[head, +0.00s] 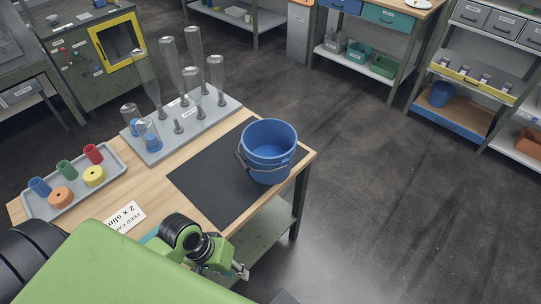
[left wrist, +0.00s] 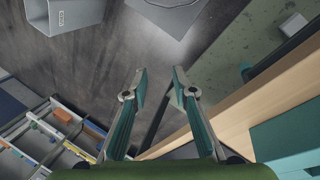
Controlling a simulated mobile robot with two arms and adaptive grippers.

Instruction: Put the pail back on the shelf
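The blue pail (head: 268,150) stands upright on a black mat (head: 205,185) at the right end of the wooden table (head: 160,185). Its handle hangs down on its left side. Below the tabletop is a grey-green shelf (head: 262,238), partly hidden. Another shelf unit at the far right has a wooden lower shelf (head: 462,112) with a blue container (head: 440,94) on it. My left gripper (head: 241,271) is off the table's front edge, apart from the pail. In the left wrist view the left gripper (left wrist: 160,75) is open and empty. My right gripper is not in view.
A grey spindle board (head: 185,135) with several clear bottles stands behind the mat. A grey tray (head: 75,180) with coloured parts and a label card (head: 125,216) lie to the left.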

